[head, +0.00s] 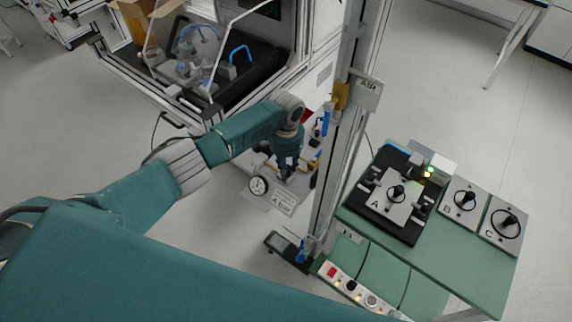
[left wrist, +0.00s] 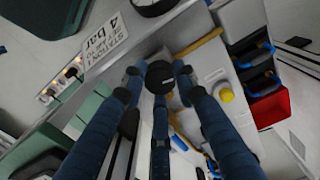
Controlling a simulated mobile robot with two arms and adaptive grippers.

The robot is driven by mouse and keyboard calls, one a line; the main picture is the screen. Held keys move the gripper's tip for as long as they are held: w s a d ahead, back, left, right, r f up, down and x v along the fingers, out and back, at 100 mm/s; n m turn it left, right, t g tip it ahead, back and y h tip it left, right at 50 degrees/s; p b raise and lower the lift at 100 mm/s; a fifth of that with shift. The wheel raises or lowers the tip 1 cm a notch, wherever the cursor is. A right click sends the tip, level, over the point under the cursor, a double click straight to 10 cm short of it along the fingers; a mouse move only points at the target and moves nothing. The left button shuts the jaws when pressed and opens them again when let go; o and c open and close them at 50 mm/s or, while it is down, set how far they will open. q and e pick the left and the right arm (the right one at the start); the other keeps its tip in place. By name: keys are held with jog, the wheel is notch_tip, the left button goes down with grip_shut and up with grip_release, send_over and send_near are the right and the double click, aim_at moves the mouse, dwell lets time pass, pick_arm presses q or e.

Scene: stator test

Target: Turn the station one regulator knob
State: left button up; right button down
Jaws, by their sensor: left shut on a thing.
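In the left wrist view the regulator knob (left wrist: 160,77) is a round black cap on a pale panel. My left gripper (left wrist: 159,76) has its dark blue fingers around the knob, shut on it. In the head view the left gripper (head: 287,170) points down at the panel, and its fingers hide the knob. A round white gauge (head: 258,185) is to the left of the gripper. A white station 1 sign (left wrist: 87,45) with "4 bar" on it is beside the knob; it also shows in the head view (head: 284,203). My right gripper is not in view.
A grey post with an AIR sign (head: 366,90) stands right of the gripper. A green bench (head: 455,265) carries fixtures marked A, B and C. A machine with clear guards (head: 237,35) is behind the arm. A yellow bar (left wrist: 198,42) and a red bin (left wrist: 271,109) are near the fingers.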

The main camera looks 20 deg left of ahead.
pick_arm(q)
jog(key=shift+w+d+r+n, duration=0.1)
jog(key=shift+w+r+n, duration=0.1)
jog(key=shift+w+n, duration=0.15)
dwell(0.3)
jog(key=o, duration=1.1)
jog(key=shift+o, duration=0.2)
jog(key=shift+s+f, duration=0.1)
jog(key=shift+s, duration=0.05)
notch_tip(320, 180, up, 12)
